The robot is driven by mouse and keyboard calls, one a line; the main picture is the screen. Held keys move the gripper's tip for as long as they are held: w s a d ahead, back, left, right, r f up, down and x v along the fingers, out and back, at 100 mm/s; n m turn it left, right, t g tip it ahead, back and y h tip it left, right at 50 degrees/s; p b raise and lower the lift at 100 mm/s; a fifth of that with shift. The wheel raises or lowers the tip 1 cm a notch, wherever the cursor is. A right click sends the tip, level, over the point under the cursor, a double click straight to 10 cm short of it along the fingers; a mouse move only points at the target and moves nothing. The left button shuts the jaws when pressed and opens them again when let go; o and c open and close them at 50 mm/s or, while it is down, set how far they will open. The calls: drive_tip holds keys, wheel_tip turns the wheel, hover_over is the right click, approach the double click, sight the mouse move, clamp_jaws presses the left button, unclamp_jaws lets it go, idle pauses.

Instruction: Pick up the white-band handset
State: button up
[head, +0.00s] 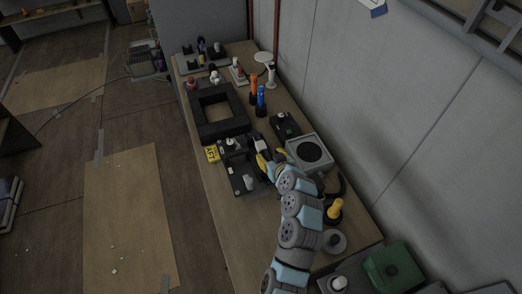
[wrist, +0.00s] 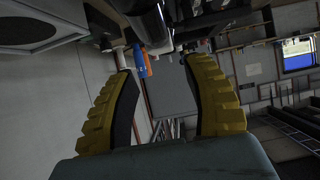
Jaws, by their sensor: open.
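My gripper (head: 269,157) is open, with its yellow fingers just above the right side of a dark boxy unit (head: 242,182) on the bench. The wrist view shows the two fingers of the gripper (wrist: 161,70) wide apart with nothing held between them. Farther up the bench stand an upright orange handset (head: 254,86), a blue handset (head: 261,97) and a white upright piece (head: 271,75). I cannot tell which of these has a white band. In the wrist view an orange-and-blue shape (wrist: 141,62) shows beyond the left finger.
A grey speaker-like box (head: 309,153) stands right of my gripper, close to the wall. A black open frame (head: 218,111), a yellow tag (head: 212,153) and a dark box (head: 286,126) lie nearby. A yellow-topped knob (head: 335,208) stands near my arm. The bench's front left is bare.

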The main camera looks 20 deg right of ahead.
sight(262, 147)
drive_tip(key=shift+p+x, duration=0.3)
drive_tip(key=shift+x, duration=3.85)
drive_tip(key=shift+w+f, duration=0.15)
drive_tip(key=shift+w, duration=0.2)
drive_tip(key=shift+w+f, duration=0.2)
clamp_jaws()
